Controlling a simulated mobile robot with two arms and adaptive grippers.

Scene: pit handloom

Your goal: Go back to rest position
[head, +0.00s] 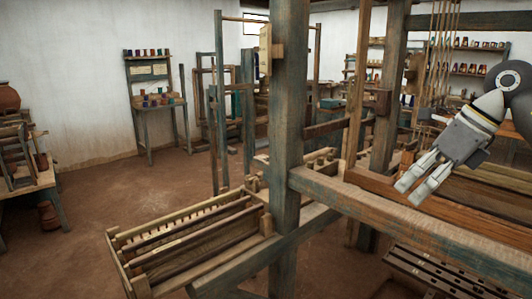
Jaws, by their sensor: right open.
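My right gripper (418,186) is at the right of the head view, with its arm coming in from the right edge. Its fingers point down and to the left, spread apart and empty. It appears in front of the wooden beams of the handloom (400,222); I cannot tell whether it touches them. A thick upright post (287,120) of the loom stands near the middle. My left gripper is not in view.
A slatted wooden rack (190,240) stands at the lower left of the post. A small shelf table (157,103) with colourful spools is against the back wall. A wooden bench (48,183) is at the left edge. The brown floor between them is clear.

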